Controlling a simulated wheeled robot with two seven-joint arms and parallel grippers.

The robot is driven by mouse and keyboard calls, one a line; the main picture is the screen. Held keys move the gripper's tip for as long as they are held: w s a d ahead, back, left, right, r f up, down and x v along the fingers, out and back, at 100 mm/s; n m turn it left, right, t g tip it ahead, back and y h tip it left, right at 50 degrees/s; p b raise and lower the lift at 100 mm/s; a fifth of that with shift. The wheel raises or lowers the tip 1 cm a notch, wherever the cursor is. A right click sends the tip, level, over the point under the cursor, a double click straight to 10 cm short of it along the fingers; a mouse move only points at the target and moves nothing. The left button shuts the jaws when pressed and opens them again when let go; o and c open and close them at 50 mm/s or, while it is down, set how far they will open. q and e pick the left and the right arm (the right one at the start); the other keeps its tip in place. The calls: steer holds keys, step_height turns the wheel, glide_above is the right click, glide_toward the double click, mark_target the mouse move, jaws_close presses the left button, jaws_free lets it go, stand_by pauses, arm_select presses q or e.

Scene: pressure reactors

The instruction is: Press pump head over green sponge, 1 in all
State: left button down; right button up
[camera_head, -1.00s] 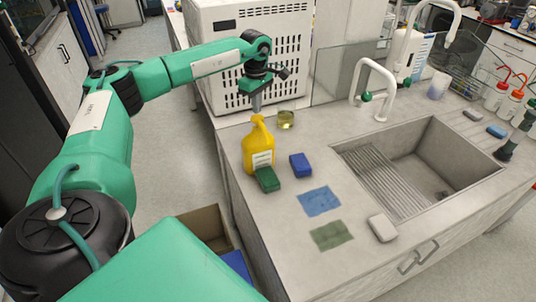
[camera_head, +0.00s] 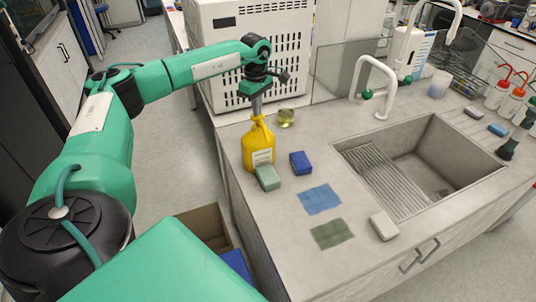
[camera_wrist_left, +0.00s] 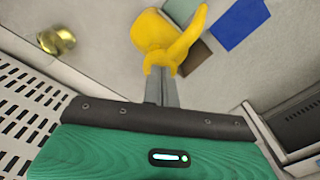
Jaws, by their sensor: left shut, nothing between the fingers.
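A yellow pump bottle (camera_head: 259,148) with a white label stands upright on the counter's left part. Its yellow pump head also shows in the left wrist view (camera_wrist_left: 183,47). The green sponge (camera_head: 268,178) lies right at the bottle's front foot and now looks pale grey-green on top. My left gripper (camera_head: 257,113) points down with its fingers shut, nothing between them, its tips at the top of the pump head. In the left wrist view, the shut fingers (camera_wrist_left: 160,76) meet the yellow pump top. My right gripper is not in view.
A blue sponge (camera_head: 300,163) lies right of the bottle, with a blue cloth (camera_head: 319,199), a green cloth (camera_head: 331,233) and a pale block (camera_head: 383,226) nearer the front. The sink (camera_head: 440,150) is at right.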

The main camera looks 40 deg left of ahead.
arm_select(q)
steer(key=shift+f+b, duration=0.35)
steer(key=shift+f, duration=0.35)
steer(key=shift+r, duration=0.2)
steer(key=shift+r+p, duration=0.7)
steer(key=shift+p, duration=0.05)
steer(key=shift+r+p, duration=0.45)
steer(key=shift+r, duration=0.25)
steer(key=shift+r, duration=0.1)
step_height(320, 180, up, 6)
steer(key=p, duration=0.4)
